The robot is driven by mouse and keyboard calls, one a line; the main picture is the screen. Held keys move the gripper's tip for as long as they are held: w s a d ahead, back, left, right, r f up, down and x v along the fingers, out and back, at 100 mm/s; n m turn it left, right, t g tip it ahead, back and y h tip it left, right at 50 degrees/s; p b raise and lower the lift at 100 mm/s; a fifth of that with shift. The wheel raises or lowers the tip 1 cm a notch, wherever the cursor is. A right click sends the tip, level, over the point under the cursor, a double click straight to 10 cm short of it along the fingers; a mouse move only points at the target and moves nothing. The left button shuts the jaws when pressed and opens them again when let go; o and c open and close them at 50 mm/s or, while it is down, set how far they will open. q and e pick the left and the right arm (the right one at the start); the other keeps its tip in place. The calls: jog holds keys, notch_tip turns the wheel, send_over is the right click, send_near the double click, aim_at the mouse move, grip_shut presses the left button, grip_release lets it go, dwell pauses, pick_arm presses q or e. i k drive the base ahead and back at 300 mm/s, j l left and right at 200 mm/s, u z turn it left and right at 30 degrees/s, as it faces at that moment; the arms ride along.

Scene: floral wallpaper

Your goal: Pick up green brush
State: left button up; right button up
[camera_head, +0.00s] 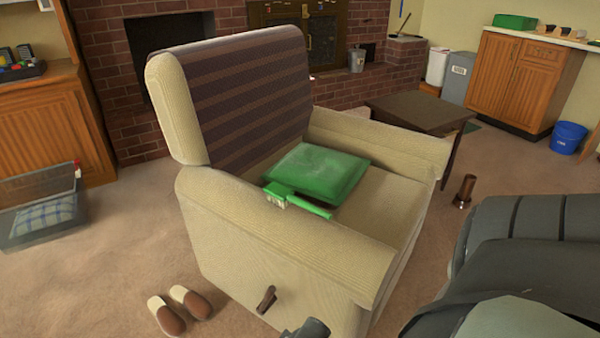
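The green brush (314,207) lies on the inner edge of the beige armchair's (243,226) near armrest. Its blocky head with pale bristles is at the left, and its handle points right and toward me. A green cushion (318,172) lies on the seat just behind the brush. Neither of my grippers can be made out. A large dark part at the bottom right looks like my own arm. A small dark grey piece shows at the bottom edge below the armchair, and I cannot tell what it is.
Slippers (180,308) lie on the carpet left of the chair. A brown cylinder (465,191) stands on the floor at right. A dark side table (420,111) stands behind the chair. A clear crate (43,225) is at left. Carpet is open between the crate and chair.

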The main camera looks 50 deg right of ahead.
aim_at(276, 192)
jog(key=l+z, duration=0.1)
jog(key=z, duration=0.95)
